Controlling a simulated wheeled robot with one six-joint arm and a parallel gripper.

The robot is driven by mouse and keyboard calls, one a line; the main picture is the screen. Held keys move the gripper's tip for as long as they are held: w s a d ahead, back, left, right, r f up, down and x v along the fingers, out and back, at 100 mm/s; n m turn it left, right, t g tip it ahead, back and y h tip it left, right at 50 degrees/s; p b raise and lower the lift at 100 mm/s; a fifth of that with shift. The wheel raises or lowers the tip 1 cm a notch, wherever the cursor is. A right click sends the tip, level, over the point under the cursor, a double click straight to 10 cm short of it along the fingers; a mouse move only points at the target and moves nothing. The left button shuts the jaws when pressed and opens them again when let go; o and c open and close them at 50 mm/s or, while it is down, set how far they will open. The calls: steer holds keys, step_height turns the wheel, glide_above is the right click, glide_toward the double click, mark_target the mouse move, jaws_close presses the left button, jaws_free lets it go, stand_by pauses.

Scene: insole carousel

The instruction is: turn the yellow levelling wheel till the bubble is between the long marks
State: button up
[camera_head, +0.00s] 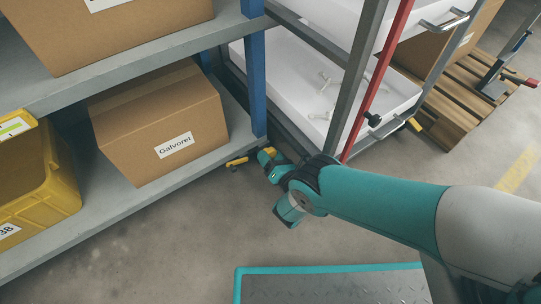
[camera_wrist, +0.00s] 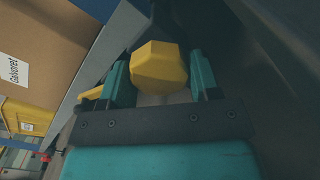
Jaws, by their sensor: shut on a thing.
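The yellow levelling wheel (camera_wrist: 158,66), a faceted knob, sits between the two teal fingers of my gripper (camera_wrist: 160,78) in the wrist view. The fingers are shut on it, one on each side. In the head view my gripper (camera_head: 268,156) is low by the foot of the blue shelf post, with a bit of yellow (camera_head: 270,150) at its tip. A small yellow piece (camera_head: 237,161) lies just left of it; I cannot tell what it is. I cannot make out the bubble or its long marks in either view.
A blue post (camera_head: 256,85) of the grey shelf stands close behind my gripper. The Galvoret carton (camera_head: 150,120) and a yellow crate (camera_head: 60,195) are on the shelf. A white-tray rack with a red bar (camera_head: 383,75) stands at the right.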

steer(key=shift+s+f, duration=0.1)
stand_by(0.3)
steer(key=o, duration=0.9)
step_height(320, 180, up, 20)
steer(key=p, duration=1.6)
